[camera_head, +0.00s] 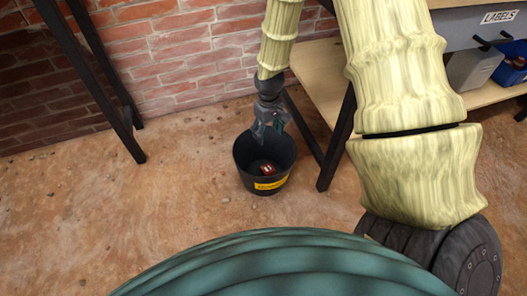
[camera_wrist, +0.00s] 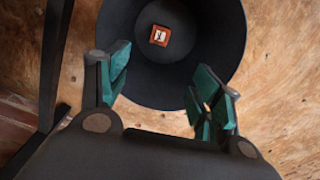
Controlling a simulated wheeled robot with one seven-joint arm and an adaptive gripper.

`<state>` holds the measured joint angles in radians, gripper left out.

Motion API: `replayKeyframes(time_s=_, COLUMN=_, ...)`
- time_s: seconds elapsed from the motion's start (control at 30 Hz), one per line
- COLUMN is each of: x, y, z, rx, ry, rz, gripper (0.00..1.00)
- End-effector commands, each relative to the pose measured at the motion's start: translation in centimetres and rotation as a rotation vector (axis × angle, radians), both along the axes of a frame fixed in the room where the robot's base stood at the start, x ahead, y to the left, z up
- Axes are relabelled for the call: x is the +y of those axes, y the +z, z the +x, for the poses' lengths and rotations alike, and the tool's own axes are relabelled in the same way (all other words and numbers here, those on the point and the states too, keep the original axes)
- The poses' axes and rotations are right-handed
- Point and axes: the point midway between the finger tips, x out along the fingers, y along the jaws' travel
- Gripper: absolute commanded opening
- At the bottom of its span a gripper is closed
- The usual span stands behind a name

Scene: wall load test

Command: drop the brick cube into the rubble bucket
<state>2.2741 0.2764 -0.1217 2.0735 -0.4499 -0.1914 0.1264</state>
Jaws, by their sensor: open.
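The black rubble bucket (camera_head: 253,185) stands upright on the dirt floor, with a yellow label on its front. The small reddish-brown brick cube (camera_head: 267,168) lies inside it on the bottom. In the wrist view the cube (camera_wrist: 159,36) shows on the bucket's floor, inside the dark wall of the bucket (camera_wrist: 222,40). My gripper (camera_head: 266,138) points down over the bucket's far rim. In the wrist view my gripper's teal-padded fingers (camera_wrist: 162,88) are spread apart with nothing between them.
A wooden workbench (camera_head: 318,68) with dark legs stands right of the bucket, holding a blue bin (camera_head: 511,64) and a grey box labelled LABELS (camera_head: 500,17). A brick wall (camera_head: 180,50) is behind. Another dark frame (camera_head: 95,80) stands at left. Floor left of the bucket is clear.

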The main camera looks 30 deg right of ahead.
Motion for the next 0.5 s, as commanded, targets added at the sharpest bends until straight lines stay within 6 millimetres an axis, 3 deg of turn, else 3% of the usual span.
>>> replayKeyframes(time_s=0.5, x=0.0, y=6.7, z=0.1, rx=-0.004, ry=0.000, rz=0.000, gripper=0.65)
